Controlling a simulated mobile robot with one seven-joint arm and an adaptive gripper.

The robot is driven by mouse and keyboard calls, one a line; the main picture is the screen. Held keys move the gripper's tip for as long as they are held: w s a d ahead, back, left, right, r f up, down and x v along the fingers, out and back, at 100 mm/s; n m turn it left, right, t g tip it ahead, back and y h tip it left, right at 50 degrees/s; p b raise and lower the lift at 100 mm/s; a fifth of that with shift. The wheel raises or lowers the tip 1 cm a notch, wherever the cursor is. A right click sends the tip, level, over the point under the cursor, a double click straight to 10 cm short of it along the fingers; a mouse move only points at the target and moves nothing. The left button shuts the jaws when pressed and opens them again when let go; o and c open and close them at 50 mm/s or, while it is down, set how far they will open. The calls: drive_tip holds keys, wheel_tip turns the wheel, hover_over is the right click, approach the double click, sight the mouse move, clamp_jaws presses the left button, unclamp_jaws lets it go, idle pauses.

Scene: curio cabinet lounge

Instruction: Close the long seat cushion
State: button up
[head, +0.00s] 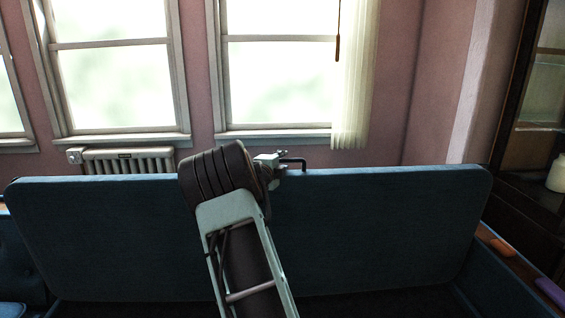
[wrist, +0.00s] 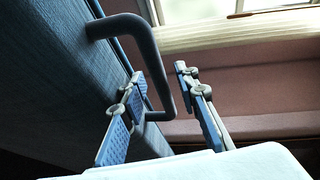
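The long blue seat cushion (head: 380,230) stands raised like an upright lid across the head view, with the dark inside of the seat below it. In the wrist view its blue face (wrist: 50,70) fills the left side. A dark bent handle (wrist: 140,32) sticks out from it; the handle (head: 297,162) also shows at the top edge in the head view. My gripper (wrist: 160,85) is open, its two fingers apart, one on each side of the handle's outer bar as seen in the picture. I cannot tell whether either finger touches the handle or cushion.
A radiator (head: 130,160) and windows (head: 280,80) are behind the cushion. A dark cabinet (head: 525,200) stands at the right. An orange item (head: 501,246) and a purple item (head: 551,291) lie on the wooden right armrest.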

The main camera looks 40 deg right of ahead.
drive_tip(key=shift+w+d, duration=0.1)
drive_tip(key=shift+d, duration=0.05)
clamp_jaws()
drive_tip(key=shift+f, duration=0.15)
idle(0.5)
